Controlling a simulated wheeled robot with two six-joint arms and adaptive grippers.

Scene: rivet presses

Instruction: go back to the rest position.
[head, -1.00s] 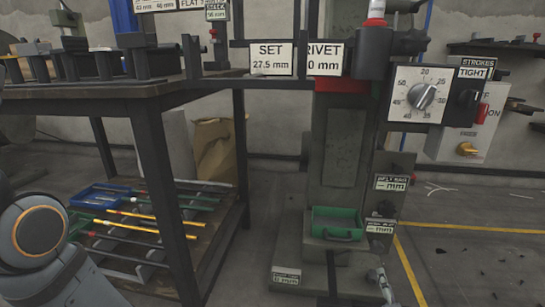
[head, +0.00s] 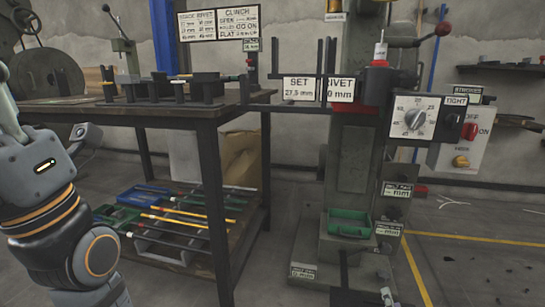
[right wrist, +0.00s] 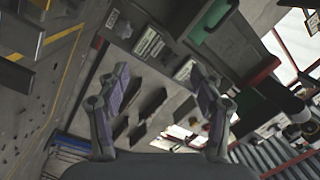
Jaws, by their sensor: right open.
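My right gripper (right wrist: 160,72) is open in the right wrist view, with its two fingers apart and nothing between them. The rivet press (head: 352,150) stands right of centre, with a dial box (head: 415,118) and SET and RIVET signs (head: 301,89). A green bin (head: 349,222) sits low on it.
A dark workbench (head: 190,105) with fixtures stands at left; its lower shelf holds rods and blue and green trays (head: 140,196). A switch box (head: 462,145) with a red knob is at right. Yellow lines (head: 470,237) mark open floor at the right.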

